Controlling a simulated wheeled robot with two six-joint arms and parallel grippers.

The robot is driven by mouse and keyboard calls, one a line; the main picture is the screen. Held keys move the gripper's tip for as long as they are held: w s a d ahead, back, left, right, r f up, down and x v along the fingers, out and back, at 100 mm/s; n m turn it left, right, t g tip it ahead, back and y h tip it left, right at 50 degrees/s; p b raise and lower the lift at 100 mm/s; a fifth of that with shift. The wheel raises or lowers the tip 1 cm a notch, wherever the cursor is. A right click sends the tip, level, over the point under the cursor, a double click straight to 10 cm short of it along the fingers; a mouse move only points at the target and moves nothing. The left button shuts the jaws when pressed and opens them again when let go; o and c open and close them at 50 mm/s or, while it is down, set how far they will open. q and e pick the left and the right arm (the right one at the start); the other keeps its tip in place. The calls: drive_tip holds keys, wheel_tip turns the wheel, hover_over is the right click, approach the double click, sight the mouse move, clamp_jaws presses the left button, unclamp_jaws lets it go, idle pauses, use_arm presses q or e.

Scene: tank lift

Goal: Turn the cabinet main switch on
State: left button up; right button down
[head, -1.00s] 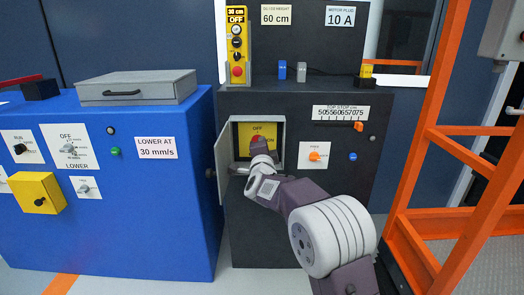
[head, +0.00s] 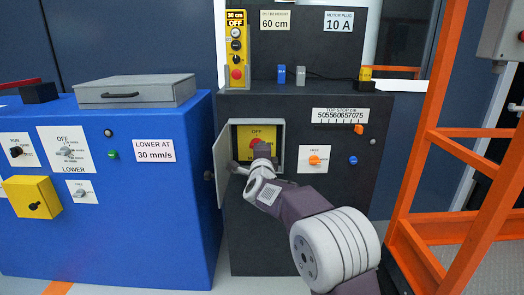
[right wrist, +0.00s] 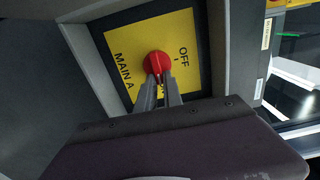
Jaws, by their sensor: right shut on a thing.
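The main switch is a red knob (right wrist: 155,62) on a yellow plate (right wrist: 122,42) marked "MAIN" and "OFF", inside an open recess in the dark cabinet (head: 300,225). In the head view the knob (head: 255,143) is partly hidden by my right gripper (head: 259,151). In the right wrist view that gripper (right wrist: 161,80) has its two fingers shut on the knob from both sides. The "OFF" word lies to the knob's right in that view. I cannot tell the knob's exact angle. My left gripper is in neither view.
The recess door (head: 228,162) stands open to the left of my right gripper. A blue cabinet (head: 120,235) with switches stands on the left. A yellow pendant (head: 236,48) reads OFF. An orange frame (head: 425,150) rises on the right, close to my right arm.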

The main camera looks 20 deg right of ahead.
drive_tip(key=c, duration=1.5)
unclamp_jaws()
drive_tip(key=shift+s, duration=0.15)
drive_tip(key=p+v, duration=0.3)
drive_tip(key=v, duration=0.6)
